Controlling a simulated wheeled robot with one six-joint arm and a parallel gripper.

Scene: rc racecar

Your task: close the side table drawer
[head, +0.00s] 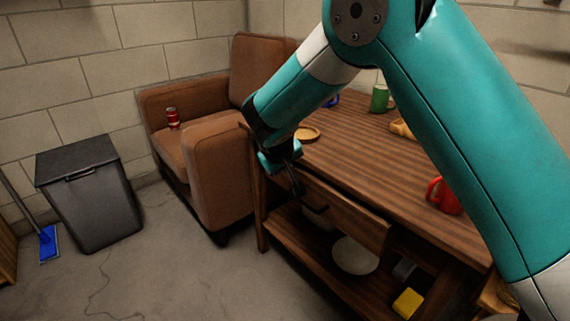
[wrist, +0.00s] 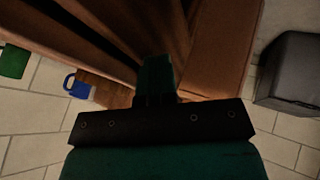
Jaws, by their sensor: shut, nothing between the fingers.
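The wooden side table (head: 350,150) stands at the centre right in the head view. Its drawer (head: 358,222) has a dark handle (head: 316,208), and its front appears to stand out a little from the table's edge. My gripper (head: 298,186) is shut and empty, pointing down at the left end of the drawer front. Whether it touches the front cannot be told. My wrist hides part of the drawer's left end. In the wrist view, my shut gripper (wrist: 155,72) shows against dark brown wood, and the drawer cannot be clearly made out.
On the tabletop are a red mug (head: 443,195), a green mug (head: 380,98) and a plate (head: 307,133). A brown armchair (head: 220,180) stands close to the table's left. A dark bin (head: 90,195) is farther left. Floor in front of the table is clear.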

